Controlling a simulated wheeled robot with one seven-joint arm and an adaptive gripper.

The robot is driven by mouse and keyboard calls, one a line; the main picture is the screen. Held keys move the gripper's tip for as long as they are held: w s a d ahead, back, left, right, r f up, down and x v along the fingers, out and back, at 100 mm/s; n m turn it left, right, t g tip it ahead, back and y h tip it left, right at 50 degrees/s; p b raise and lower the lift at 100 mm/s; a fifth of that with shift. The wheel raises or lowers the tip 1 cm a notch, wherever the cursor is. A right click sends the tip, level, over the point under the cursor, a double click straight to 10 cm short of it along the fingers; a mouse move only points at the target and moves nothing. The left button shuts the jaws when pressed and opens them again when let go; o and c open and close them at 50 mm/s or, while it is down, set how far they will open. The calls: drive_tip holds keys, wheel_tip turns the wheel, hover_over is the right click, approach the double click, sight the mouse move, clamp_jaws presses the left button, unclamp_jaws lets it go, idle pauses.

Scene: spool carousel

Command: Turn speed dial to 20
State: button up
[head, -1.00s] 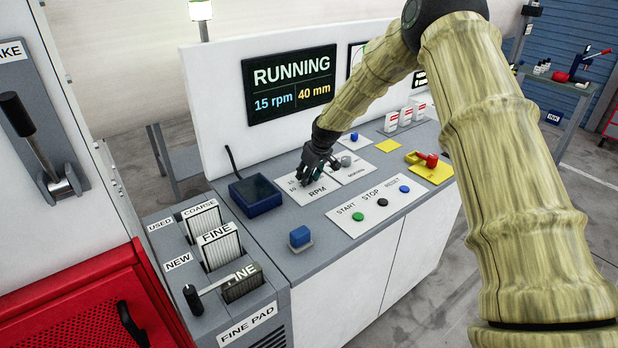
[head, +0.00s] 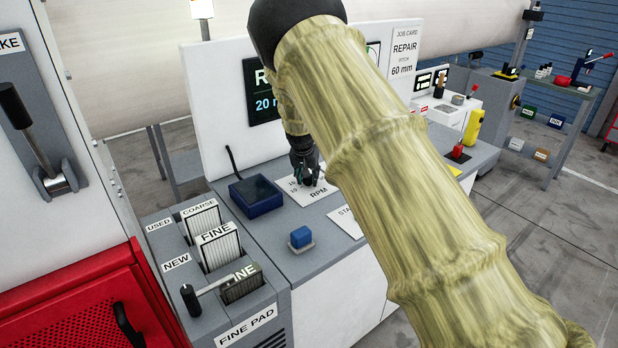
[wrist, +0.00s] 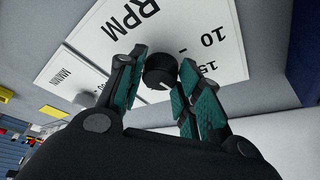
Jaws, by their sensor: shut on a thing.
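The speed dial (wrist: 160,72) is a round black knob on the white RPM plate (wrist: 205,35), with the marks 10 and 15 showing beside it in the wrist view. My gripper (wrist: 160,85) has its teal-padded fingers on both sides of the dial, shut on it. In the head view my gripper (head: 306,178) is over the RPM plate (head: 318,194), and the dial is hidden behind the fingers.
A dark blue tray (head: 255,195) stands left of the RPM plate. A blue block (head: 300,237) sits near the console's front edge. A pad rack (head: 222,245) stands at the front left. My arm covers most of the console's right side.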

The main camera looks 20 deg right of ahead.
drive_tip(key=shift+w+a+m+h, duration=0.15)
drive_tip(key=shift+m+h, duration=0.25)
drive_tip(key=shift+m, duration=0.8)
drive_tip(key=shift+b, duration=0.3)
drive_tip(key=o, duration=1)
drive_tip(key=shift+v, duration=3.75)
drive_tip(key=shift+w, duration=0.15)
